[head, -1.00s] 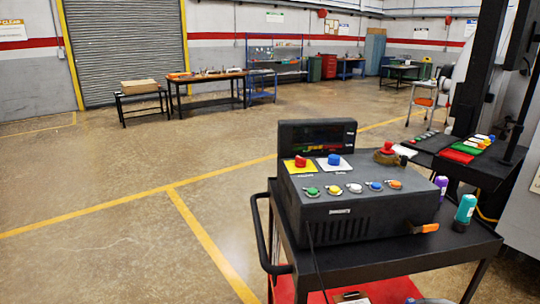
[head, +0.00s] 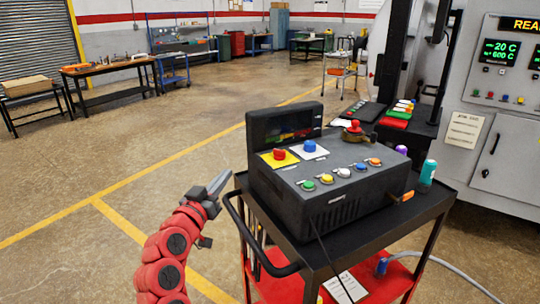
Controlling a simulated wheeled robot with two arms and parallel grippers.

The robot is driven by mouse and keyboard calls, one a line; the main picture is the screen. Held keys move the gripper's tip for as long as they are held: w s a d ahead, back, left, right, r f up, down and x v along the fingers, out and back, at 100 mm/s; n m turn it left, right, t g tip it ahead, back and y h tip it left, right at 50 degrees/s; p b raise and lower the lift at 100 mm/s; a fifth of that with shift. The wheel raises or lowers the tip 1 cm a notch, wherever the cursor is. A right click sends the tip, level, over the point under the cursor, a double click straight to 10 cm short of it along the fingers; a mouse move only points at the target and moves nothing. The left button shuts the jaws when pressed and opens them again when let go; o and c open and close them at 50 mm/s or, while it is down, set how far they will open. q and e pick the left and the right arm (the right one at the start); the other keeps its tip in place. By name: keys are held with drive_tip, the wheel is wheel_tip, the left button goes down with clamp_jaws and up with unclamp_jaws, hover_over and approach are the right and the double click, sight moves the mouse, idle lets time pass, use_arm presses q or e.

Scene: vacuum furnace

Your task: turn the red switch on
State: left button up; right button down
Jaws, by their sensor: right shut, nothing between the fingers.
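A control box (head: 330,186) stands on the black cart. On its sloped top, a red switch (head: 279,153) sits on a yellow plate at the left, beside a blue switch (head: 309,147) on a white plate. Another red knob (head: 354,127) on a brownish base is at the box's back right. My right gripper (head: 219,185) is left of the box, apart from it, shut and empty, its tip pointing up and right. It is left of and lower in the picture than the red switch. My left gripper is out of view.
A row of small coloured buttons (head: 344,172) lies along the box's front. The cart handle (head: 262,250) curves out near my right gripper. A teal bottle (head: 427,173) stands right of the box.

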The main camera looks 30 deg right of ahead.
drive_tip(key=s+d+m+g, duration=0.2)
drive_tip(key=s+m+g, duration=0.1)
drive_tip(key=s, duration=0.1)
drive_tip(key=p, duration=0.5)
approach(275, 152)
drive_tip(key=shift+g+h, duration=0.3)
drive_tip(key=shift+h, duration=0.1)
drive_tip(key=x, duration=0.6)
drive_tip(key=shift+w+f, duration=0.1)
drive_tip(key=shift+w, duration=0.05)
drive_tip(key=shift+w+d+f, duration=0.1)
drive_tip(key=shift+w+d, duration=0.1)
drive_tip(key=shift+d, duration=0.15)
